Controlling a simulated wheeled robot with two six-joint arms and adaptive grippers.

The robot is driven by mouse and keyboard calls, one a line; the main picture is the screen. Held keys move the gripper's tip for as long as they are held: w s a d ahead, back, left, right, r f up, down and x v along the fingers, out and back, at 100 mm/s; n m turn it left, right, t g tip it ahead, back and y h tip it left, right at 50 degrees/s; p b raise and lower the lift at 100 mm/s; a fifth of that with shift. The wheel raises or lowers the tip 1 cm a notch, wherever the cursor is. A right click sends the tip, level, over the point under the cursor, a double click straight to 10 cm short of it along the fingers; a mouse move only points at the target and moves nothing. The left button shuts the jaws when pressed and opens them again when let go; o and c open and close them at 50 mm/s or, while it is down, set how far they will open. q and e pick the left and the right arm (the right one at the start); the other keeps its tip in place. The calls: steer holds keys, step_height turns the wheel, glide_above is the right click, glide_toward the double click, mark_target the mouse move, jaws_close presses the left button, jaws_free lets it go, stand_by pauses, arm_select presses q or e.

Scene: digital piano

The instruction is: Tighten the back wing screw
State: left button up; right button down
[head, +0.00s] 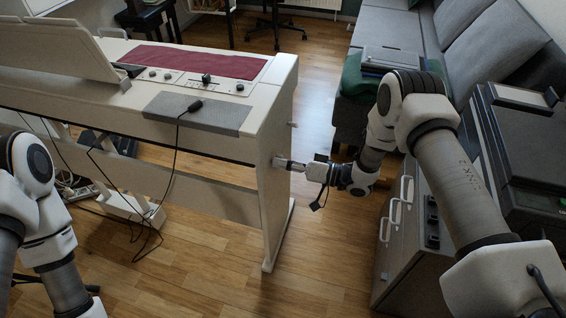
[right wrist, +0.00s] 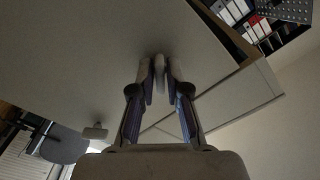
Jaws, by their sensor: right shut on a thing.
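The white digital piano (head: 262,128) stands with its side panel facing my right arm. My right gripper (head: 296,164) is at the panel's outer face, shut on the wing screw nearer to me, the back one. In the right wrist view, my right gripper (right wrist: 160,82) has its fingertips on both sides of this pale wing screw (right wrist: 159,72), in front of the panel. Its turning angle is hard to tell. Another wing screw (head: 293,124) sticks out farther along the panel, and it also shows in the right wrist view (right wrist: 96,132). My left gripper is out of view.
A grey drawer cabinet (head: 415,240) stands below my right arm, with a grey sofa (head: 400,40) behind. Black cables (head: 165,190) hang from the piano top to the floor. Wooden floor (head: 325,250) is free between piano and cabinet.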

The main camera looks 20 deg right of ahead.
steer(key=m, duration=0.8)
steer(key=shift+r+m, duration=0.1)
steer(key=shift+m, duration=0.3)
stand_by(0.3)
steer(key=c, duration=1.3)
jaws_free()
steer(key=shift+o, duration=0.2)
steer(key=v, duration=1.2)
